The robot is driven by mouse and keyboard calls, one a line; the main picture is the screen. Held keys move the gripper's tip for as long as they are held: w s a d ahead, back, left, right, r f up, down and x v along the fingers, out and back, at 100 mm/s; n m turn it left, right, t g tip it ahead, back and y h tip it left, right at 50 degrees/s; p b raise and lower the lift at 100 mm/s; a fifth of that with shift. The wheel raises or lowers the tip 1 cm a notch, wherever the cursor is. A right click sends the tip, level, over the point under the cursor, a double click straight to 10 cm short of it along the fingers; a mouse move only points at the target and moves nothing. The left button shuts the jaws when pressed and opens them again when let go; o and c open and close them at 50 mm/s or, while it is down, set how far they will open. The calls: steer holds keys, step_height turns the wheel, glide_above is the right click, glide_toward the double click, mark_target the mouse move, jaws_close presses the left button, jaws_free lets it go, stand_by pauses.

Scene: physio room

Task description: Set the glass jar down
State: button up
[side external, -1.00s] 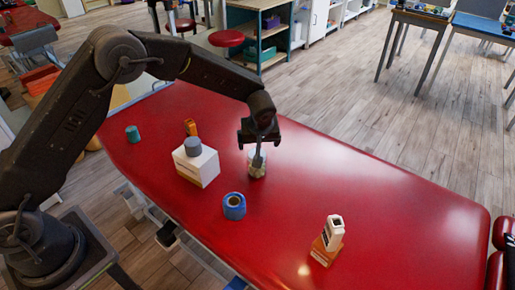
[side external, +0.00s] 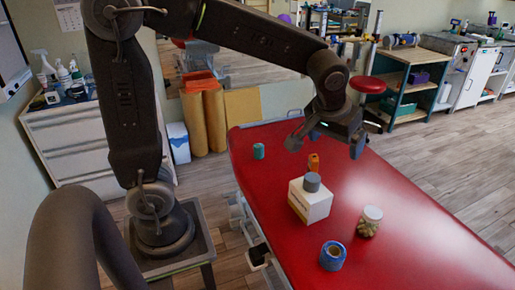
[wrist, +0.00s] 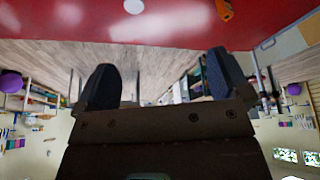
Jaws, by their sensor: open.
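The glass jar (side external: 369,222) stands upright on the red padded table (side external: 420,245), right of the white box. It has a pale lid and greenish-brown contents. My gripper (side external: 326,143) is open and empty, raised above the table and clearly apart from the jar. In the wrist view, my gripper's two dark fingers (wrist: 162,85) are spread wide with nothing between them. A white round shape at that view's top edge may be the jar's lid; I cannot tell for sure.
A white box (side external: 310,203) with a grey cylinder (side external: 312,182) on top stands left of the jar. A blue tape roll (side external: 333,256) is in front. An orange item (side external: 313,162) and a teal cylinder (side external: 258,151) stand farther back. The table's right side is clear.

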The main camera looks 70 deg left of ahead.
steer(key=s+r+m+t+h, duration=0.1)
steer(key=s+m, duration=0.3)
steer(key=s, duration=1.3)
steer(key=shift+s+a+r+m+h, duration=0.25)
steer(key=shift+a+r+m+h, duration=0.05)
steer(key=shift+a+r, duration=0.05)
